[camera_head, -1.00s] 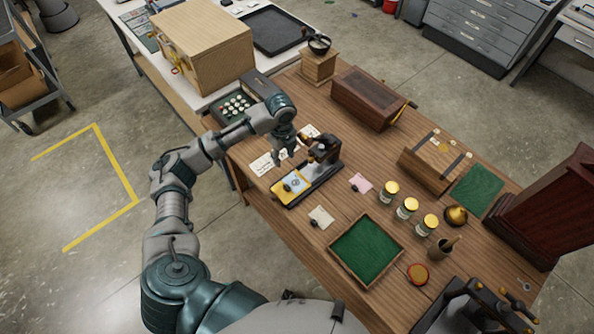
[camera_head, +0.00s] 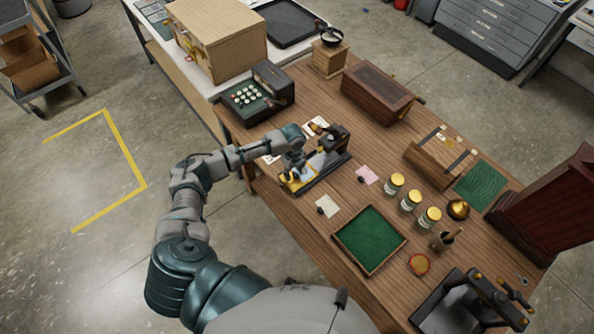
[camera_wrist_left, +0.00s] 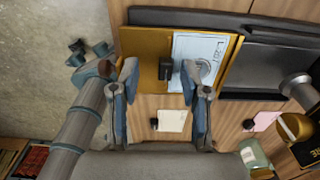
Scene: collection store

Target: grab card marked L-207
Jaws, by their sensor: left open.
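A pale blue-white card (camera_wrist_left: 196,58) with a drawing and dark lettering that may begin with L lies on a yellow plate (camera_wrist_left: 150,72) in the left wrist view. I cannot read its full mark. A small black clip or knob (camera_wrist_left: 165,69) stands at its left edge. The plate (camera_head: 291,186) sits on the black base of a dark stand on the wooden table. My left gripper (camera_head: 293,176) is over the plate and partly hides the card. In the left wrist view its fingers (camera_wrist_left: 164,98) are open, with nothing held between them.
A cream card (camera_head: 327,206) and a pink card (camera_head: 367,175) lie nearby, each with a small black knob. The dark stand (camera_head: 334,140) rises close beside my gripper. A green-lined tray (camera_head: 370,240) and jars (camera_head: 411,200) stand to the right.

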